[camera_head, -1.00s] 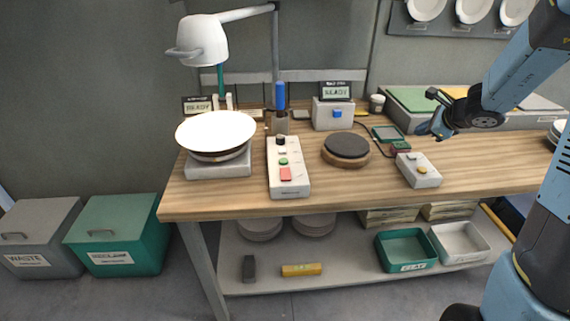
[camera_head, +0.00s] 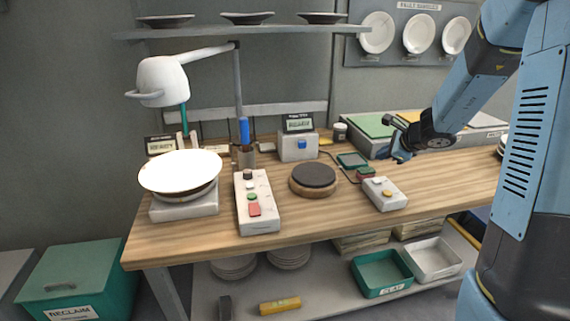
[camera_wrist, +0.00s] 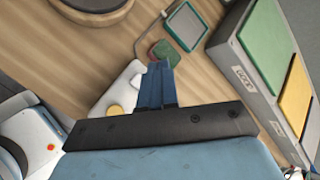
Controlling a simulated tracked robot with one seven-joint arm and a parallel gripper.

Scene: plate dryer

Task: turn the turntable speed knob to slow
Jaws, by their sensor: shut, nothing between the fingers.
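A long white control box (camera_head: 262,218) stands on the bench, with a black knob (camera_head: 247,174) at its far end and a green button and red switch nearer. The knob's markings are too small to read. A white dish (camera_head: 180,173) sits on a grey base left of the box. A dark round disc on a wooden base (camera_head: 314,192) stands right of it; its edge shows in the wrist view (camera_wrist: 95,14). My gripper (camera_head: 400,157) is shut and empty, above the right side of the bench, well apart from the knob. Its fingers (camera_wrist: 157,84) show in the wrist view.
A small white box with a yellow button (camera_head: 384,194) lies below my gripper; the fingers partly hide it in the wrist view. A white lamp (camera_head: 163,80) overhangs the dish. A blue-handled tool (camera_head: 244,131) stands behind the control box. Bare wood (camera_head: 290,220) lies in front of the disc.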

